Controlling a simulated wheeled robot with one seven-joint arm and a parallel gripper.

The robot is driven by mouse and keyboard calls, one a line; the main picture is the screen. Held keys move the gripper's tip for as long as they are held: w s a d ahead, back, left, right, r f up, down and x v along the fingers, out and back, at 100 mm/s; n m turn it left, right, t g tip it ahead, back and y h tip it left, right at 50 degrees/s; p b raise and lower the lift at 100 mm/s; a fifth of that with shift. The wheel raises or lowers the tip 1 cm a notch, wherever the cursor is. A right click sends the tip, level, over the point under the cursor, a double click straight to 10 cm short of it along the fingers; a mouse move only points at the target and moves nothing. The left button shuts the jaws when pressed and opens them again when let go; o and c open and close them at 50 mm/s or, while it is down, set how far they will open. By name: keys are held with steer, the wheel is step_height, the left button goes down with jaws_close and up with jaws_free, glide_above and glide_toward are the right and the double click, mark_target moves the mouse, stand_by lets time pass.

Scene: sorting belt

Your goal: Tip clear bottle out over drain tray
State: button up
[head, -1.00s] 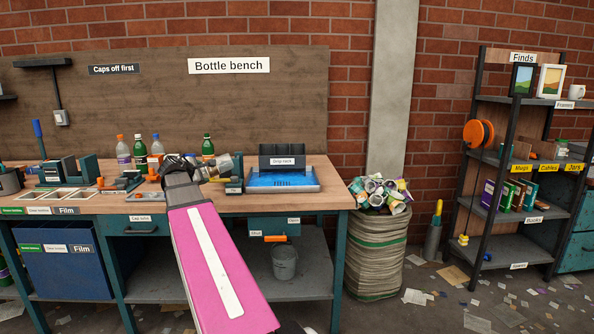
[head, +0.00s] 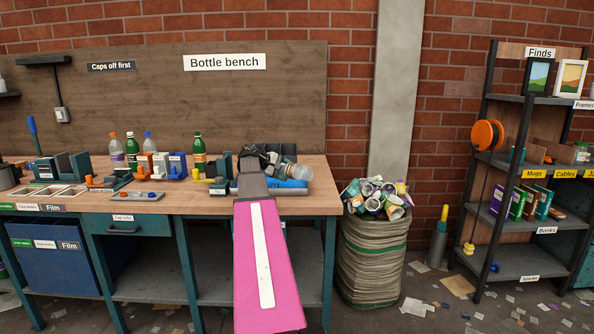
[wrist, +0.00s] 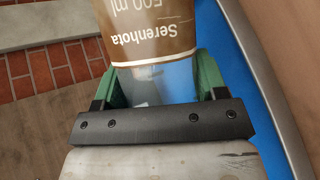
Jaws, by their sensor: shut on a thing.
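My gripper (wrist: 160,85) has green fingers and is shut on the clear bottle (wrist: 155,30), which has a brown label reading "Serenhota 500 ml", upside down in the wrist view. In the head view the clear bottle (head: 292,171) sticks out to the right of my gripper (head: 262,160), lying about level. It is above the drain tray (head: 298,189), whose blue surface also shows in the wrist view (wrist: 237,75). My arm hides much of the tray and its sign. The bottle's mouth and any liquid in it cannot be made out.
Several bottles (head: 199,150) stand at the back of the bench (head: 150,197), left of the tray. Small blocks and fixtures (head: 217,185) are near the tray's left side. A shelf (head: 520,165) is further right.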

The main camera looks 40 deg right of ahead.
steer(key=shift+d+r, duration=0.1)
steer(key=shift+d, duration=0.05)
steer(key=shift+r+m+t+y, duration=0.4)
steer(key=shift+r+m+t, duration=0.2)
steer(key=shift+r+t, duration=0.1)
steer(key=r+m+t, duration=0.1)
steer(key=r+t, duration=0.1)
steer(key=w+r+m+t+y, duration=0.1)
steer(key=r+t, duration=0.1)
steer(key=shift+w+a+r+m, duration=0.2)
steer(key=shift+r+m, duration=0.2)
steer(key=t, duration=0.1)
steer(key=w+r+m+t, duration=0.1)
steer(key=w+r+t, duration=0.1)
steer(key=shift+w+a+r+m+y, duration=0.1)
steer(key=shift+a+m+y, duration=0.15)
steer(key=shift+m+y, duration=0.15)
steer(key=w+m+t, duration=0.2)
steer(key=t, duration=0.1)
steer(key=shift+w+a+r, duration=0.1)
steer(key=shift+w+a, duration=0.25)
steer(key=shift+w, duration=0.05)
steer(key=shift+w+a+r+m+t, duration=0.1)
steer(key=shift+w+a+m+t, duration=0.1)
steer(key=shift+w+m+t, duration=0.75)
steer(key=shift+n, duration=0.25)
